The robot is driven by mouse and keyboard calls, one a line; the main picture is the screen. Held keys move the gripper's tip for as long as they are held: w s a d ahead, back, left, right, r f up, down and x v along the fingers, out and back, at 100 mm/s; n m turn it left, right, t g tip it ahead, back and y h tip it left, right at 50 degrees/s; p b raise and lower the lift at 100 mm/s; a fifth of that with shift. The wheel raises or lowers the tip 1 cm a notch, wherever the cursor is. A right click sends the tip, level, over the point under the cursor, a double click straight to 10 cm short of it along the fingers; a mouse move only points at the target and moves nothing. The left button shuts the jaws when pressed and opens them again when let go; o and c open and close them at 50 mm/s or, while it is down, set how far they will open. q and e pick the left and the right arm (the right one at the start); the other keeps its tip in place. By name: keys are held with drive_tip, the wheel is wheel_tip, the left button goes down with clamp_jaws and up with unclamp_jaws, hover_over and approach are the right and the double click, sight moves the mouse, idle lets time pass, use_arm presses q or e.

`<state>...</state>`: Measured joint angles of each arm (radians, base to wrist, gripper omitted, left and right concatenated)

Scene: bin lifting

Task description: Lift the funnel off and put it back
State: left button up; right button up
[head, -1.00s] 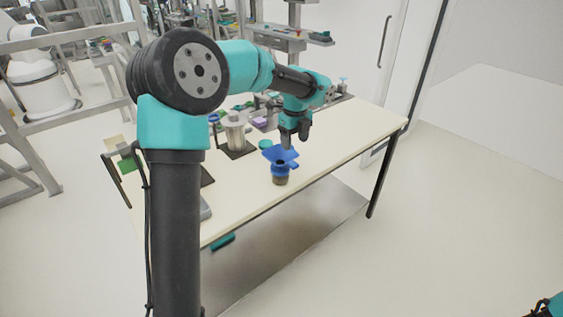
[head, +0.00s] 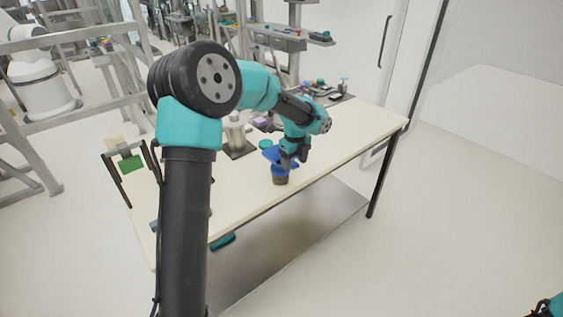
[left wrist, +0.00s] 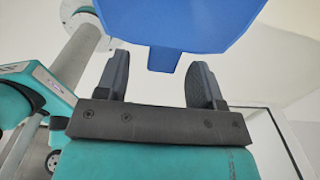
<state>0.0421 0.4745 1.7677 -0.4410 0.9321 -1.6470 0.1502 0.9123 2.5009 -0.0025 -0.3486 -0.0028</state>
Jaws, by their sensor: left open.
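The blue funnel (head: 270,154) sits on a small dark container (head: 281,180) near the front edge of the table. My left gripper (head: 294,162) is right at the funnel and partly covers it in the head view. In the left wrist view, the funnel (left wrist: 185,20) fills the top, with a short blue tab pointing down. The left gripper (left wrist: 160,72) is open there, its two fingers apart on either side of the tab. I cannot tell whether a finger touches it. My right gripper is not in view.
The cream table (head: 340,140) has clear room to the right of the funnel. A pale metallic cylinder (head: 235,135) stands behind on the left. A teal round item (head: 266,144) lies just behind the funnel. Small items stand at the back of the table.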

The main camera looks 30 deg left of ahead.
use_arm(q)
drive_tip(key=shift+w+f, duration=0.1)
drive_tip(key=shift+f, duration=2.15)
drive_tip(key=shift+d, duration=0.1)
drive_tip(key=shift+c, duration=0.4)
drive_tip(key=c, duration=0.9)
